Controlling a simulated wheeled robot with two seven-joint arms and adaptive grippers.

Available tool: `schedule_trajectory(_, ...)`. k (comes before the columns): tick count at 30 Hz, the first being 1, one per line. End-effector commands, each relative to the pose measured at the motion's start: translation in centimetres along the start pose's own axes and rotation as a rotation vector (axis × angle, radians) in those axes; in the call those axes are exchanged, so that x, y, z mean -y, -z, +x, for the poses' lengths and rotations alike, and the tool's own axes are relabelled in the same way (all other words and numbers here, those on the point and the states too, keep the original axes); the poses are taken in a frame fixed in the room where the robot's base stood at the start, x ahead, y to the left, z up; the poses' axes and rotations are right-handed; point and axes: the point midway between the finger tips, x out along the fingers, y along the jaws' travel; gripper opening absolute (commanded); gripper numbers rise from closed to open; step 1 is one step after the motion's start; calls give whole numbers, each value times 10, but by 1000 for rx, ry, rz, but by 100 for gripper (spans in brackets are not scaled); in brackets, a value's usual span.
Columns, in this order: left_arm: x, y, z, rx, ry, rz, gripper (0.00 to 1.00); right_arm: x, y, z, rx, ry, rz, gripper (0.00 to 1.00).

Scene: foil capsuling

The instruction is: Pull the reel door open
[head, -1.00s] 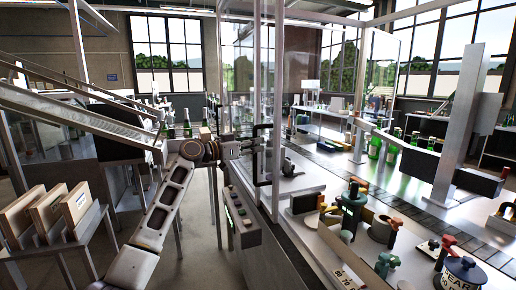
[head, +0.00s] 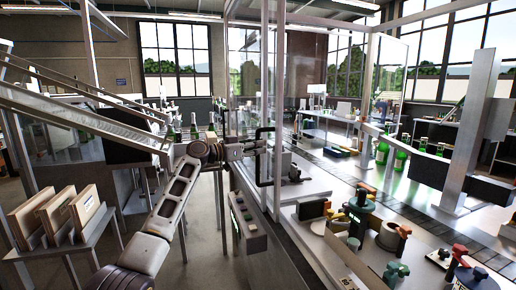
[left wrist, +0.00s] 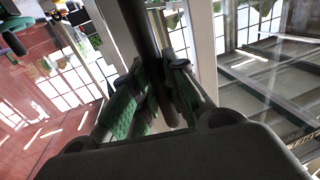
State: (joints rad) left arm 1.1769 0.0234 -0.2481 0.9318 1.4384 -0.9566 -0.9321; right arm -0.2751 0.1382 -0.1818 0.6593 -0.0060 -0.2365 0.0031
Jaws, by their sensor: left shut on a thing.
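The reel door is a clear panel in a pale frame (head: 279,80) near the middle of the head view. Its black, bracket-shaped handle (head: 258,170) stands upright on it. My left gripper (head: 257,147) reaches it from the left and is shut on the handle. In the left wrist view the dark handle bar (left wrist: 139,28) runs between the green-padded fingers (left wrist: 160,100). The fingertips are partly hidden by the bar. I cannot tell from the head view whether the door stands ajar. My right gripper is not in view.
Wooden boxes (head: 86,205) sit on a stand at the left. Green bottles (head: 400,160) stand along a conveyor.

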Motion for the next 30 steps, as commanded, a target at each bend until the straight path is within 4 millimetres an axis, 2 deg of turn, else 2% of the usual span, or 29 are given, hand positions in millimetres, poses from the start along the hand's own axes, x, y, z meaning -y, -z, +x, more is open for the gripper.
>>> schedule_trajectory(1,0,1,0,-4,2,-1,0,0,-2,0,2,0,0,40)
schedule_trajectory(2,0,1,0,-4,2,-1,16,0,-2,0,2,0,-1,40)
schedule_trajectory(7,0,1,0,-2,1,0,37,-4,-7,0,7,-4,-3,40)
schedule_trajectory(14,0,0,0,-1,0,0,37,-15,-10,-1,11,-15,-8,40)
schedule_trajectory(20,0,0,-2,-1,0,0,37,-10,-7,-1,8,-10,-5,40)
schedule_trajectory(30,0,0,-20,-1,0,0,37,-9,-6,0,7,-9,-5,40)
